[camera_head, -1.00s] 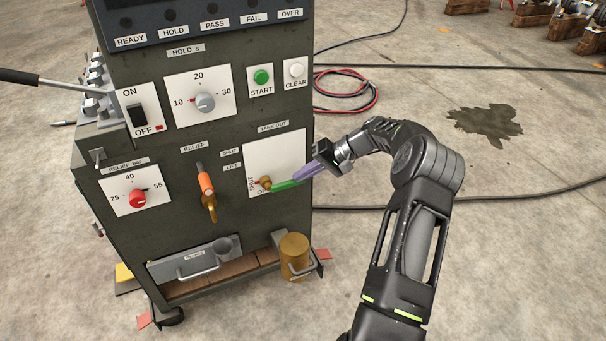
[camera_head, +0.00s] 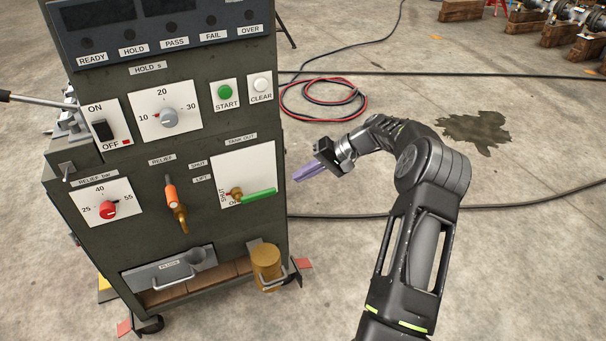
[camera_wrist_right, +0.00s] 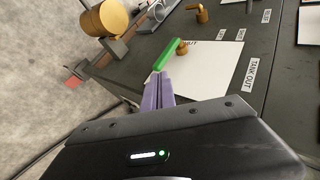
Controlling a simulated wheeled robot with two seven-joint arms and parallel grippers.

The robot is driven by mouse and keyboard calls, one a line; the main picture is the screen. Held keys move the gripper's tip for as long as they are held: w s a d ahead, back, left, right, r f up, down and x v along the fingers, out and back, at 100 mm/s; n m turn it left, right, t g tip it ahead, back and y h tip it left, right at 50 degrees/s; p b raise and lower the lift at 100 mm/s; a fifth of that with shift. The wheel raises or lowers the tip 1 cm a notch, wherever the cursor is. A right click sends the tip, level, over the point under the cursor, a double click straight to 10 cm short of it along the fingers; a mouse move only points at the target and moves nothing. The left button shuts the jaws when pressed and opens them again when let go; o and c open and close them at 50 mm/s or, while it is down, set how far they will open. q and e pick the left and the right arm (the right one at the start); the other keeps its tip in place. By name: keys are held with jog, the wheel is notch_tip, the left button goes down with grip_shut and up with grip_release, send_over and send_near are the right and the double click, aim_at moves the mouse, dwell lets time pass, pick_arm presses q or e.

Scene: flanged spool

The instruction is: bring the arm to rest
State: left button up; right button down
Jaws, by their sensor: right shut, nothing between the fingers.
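My right gripper (camera_head: 309,172) is in front of the right side of the test cabinet (camera_head: 120,245), its purple fingers shut and empty. In the head view it is apart from the green tank-out lever (camera_head: 259,194), with a gap of floor between them. The lever lies nearly level across its white plate. In the wrist view the shut fingers (camera_wrist_right: 157,92) point toward the lever (camera_wrist_right: 167,54), whose near end looks close to the tips. My left gripper is not in view.
The cabinet carries an orange relief lever (camera_head: 171,196), a red relief knob (camera_head: 108,209) and a grey hold knob (camera_head: 168,118). A brass cylinder (camera_head: 266,266) sits at its lower right. A coiled hose (camera_head: 324,98) lies on the floor behind.

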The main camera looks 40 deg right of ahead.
dwell(0.3)
jog(key=s+a+f+n+g+p, duration=0.1)
jog(key=a+f+g+p, duration=0.1)
jog(key=a+f, duration=0.5)
jog(key=s+a+f+g+h+p, duration=0.1)
jog(key=s+a+f, duration=0.15)
jog(key=a, duration=0.85)
jog(key=s+a+f+n+g+p, duration=0.1)
jog(key=a+f+g+p, duration=0.1)
jog(key=a+f, duration=0.55)
jog(key=s+a+n+g+h+p, duration=0.1)
jog(key=s+a+n+p, duration=0.3)
jog(key=s+a, duration=1.5)
jog(key=s, duration=0.3)
jog(key=shift+a+r+g+h+p, duration=0.2)
jog(key=shift+a+g+h+p, duration=0.05)
jog(key=shift+g+h+p, duration=0.05)
jog(key=shift+s, duration=0.1)
